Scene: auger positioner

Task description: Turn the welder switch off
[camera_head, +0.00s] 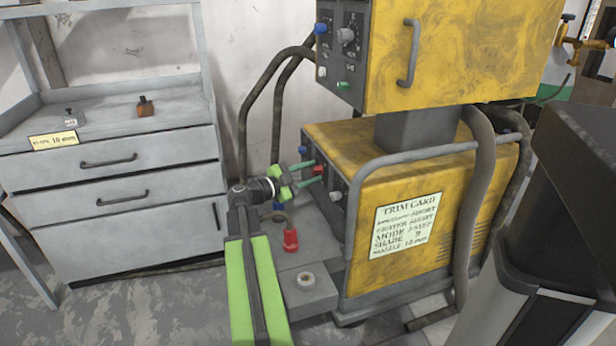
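The welder is a yellow machine in two boxes. The lower box (470,225) has a dark front panel facing left, seen at a steep angle. A red switch (318,170) shows on that panel, with a blue knob (304,150) above it and a pale knob (337,196) below it. My gripper (314,173) has green fingers spread apart, pointing right at the panel. The red switch shows between or just beyond the fingertips; I cannot tell whether they touch it. Which way the switch is set is too small to tell.
The upper box (470,50) has a handle, dials and coloured buttons. A red-topped connector (290,240) stands on the welder's front ledge below my gripper. Hoses and a grey rail run around the welder. A grey drawer cabinet (110,215) stands left, a dark bin-like box (560,200) right.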

